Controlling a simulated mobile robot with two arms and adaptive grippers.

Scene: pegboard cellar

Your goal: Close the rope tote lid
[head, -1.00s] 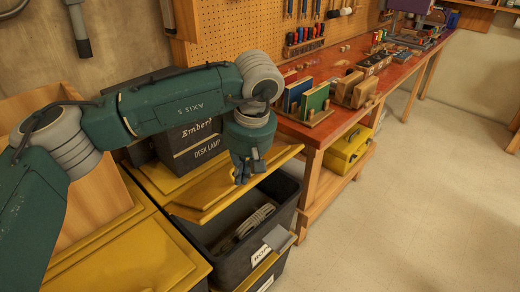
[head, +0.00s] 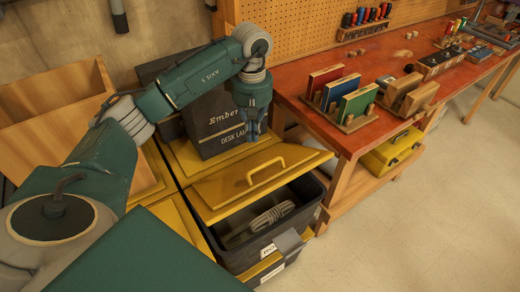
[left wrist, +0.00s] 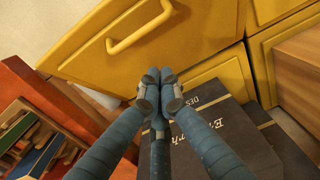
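The rope tote (head: 291,228) is a dark bin with a coil of grey rope (head: 262,218) showing inside. Its yellow lid (head: 225,190) is partly open, slanting above the bin with a gap at the front. A yellow handle (head: 266,168) stands on the lid; it also shows in the left wrist view (left wrist: 140,28). My left gripper (head: 253,136) points down near the back of the lid, beside the black desk lamp box. In the left wrist view its fingertips (left wrist: 159,86) are together with nothing seen between them. My right gripper is not in view.
The black desk lamp box (head: 217,132) stands on a yellow lid behind the tote. A wooden crate (head: 50,108) is at left. The red workbench (head: 300,72) carries books and blocks, with a yellow toolbox (head: 392,153) below. The floor at right is clear.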

